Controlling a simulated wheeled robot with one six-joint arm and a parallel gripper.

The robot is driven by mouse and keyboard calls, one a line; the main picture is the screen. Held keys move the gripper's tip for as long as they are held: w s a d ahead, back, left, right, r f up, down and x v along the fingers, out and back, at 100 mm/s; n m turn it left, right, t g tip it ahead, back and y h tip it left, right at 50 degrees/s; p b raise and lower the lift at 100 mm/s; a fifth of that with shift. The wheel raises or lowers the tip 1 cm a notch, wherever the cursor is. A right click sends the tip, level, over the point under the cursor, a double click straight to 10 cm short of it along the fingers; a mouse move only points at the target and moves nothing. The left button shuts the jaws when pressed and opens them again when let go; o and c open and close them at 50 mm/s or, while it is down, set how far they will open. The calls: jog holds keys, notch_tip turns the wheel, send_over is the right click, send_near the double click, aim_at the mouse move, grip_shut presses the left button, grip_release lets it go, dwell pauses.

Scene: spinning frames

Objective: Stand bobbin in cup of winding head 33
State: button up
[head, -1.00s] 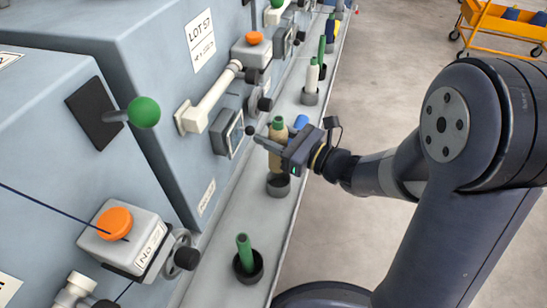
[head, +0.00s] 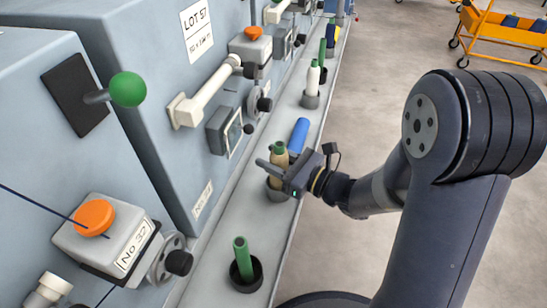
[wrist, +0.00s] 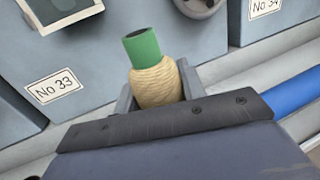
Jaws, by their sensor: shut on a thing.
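The bobbin (head: 280,151), wound with tan yarn on a green tube, stands upright between the fingers of my gripper (head: 273,167), which is shut on it. The wrist view shows its green top and tan winding (wrist: 156,84) between the two fingers. The dark cup (head: 279,192) on the ledge is directly under the bobbin. The bobbin's lower end meets the cup's mouth, but my gripper hides part of it, and I cannot tell how deep it sits. The No 33 label (wrist: 54,86) is on the machine face beside it in the wrist view.
A nearer cup (head: 246,277) holds a bare green tube. A blue cylinder (head: 299,135) lies on the ledge just behind the bobbin. Farther along, a white bobbin (head: 313,78) stands in another cup. Machine faces with handles and levers border the ledge on the left; open floor lies right.

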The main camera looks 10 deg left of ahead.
jog(key=o, duration=1)
jog(key=shift+f, duration=0.1)
jog(key=shift+o, duration=0.2)
jog(key=shift+r+p, duration=0.6)
jog(key=p+v, duration=0.2)
jog(key=v, duration=1)
jog(key=shift+f, duration=0.2)
jog(key=shift+a, duration=0.1)
